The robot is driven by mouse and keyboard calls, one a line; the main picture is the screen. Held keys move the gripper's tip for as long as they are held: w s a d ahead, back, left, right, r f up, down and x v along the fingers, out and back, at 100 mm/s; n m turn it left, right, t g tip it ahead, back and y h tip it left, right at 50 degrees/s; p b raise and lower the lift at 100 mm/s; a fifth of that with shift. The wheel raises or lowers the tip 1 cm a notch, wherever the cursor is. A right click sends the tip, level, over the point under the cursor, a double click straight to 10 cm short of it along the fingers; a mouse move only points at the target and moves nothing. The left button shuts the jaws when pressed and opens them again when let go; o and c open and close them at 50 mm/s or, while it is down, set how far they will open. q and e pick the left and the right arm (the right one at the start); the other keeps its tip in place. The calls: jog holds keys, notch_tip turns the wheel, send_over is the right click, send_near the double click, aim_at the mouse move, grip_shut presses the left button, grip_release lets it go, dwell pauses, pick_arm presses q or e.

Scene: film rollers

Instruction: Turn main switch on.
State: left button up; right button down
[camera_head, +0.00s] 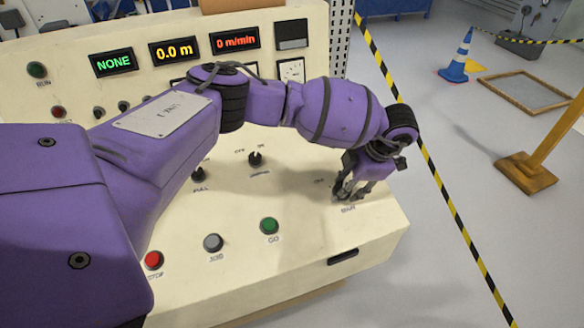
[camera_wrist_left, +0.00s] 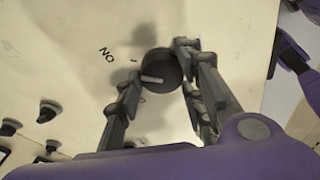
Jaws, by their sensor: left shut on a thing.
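The main switch is a round black knob (camera_wrist_left: 160,68) with a white pointer mark, on the cream control panel (camera_head: 300,240). In the left wrist view it sits between my left gripper's fingers (camera_wrist_left: 158,74), which close on it from both sides. An "ON" label is printed on the panel, to the left of the knob in that view. In the head view my left gripper (camera_head: 350,190) reaches down at the panel's right end, above a small label, and its fingers mostly hide the knob. The pointer's exact setting is hard to tell. My right gripper is not seen.
The panel also has red (camera_head: 153,261), grey (camera_head: 213,243) and green (camera_head: 269,226) buttons, and smaller black knobs (camera_head: 255,158). Displays at the back read "NONE" (camera_head: 114,62), "0.0 m" (camera_head: 174,50) and "0 m/min" (camera_head: 235,39). Open floor lies right of the panel.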

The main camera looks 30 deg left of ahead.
pick_arm(q)
jog(key=shift+w+a+r, duration=0.3)
jog(key=shift+r, duration=0.05)
jog(key=o, duration=1)
jog(key=shift+o, duration=0.2)
jog(key=shift+f, duration=0.15)
jog(key=shift+s+d, duration=0.15)
jog(key=v, duration=1.2)
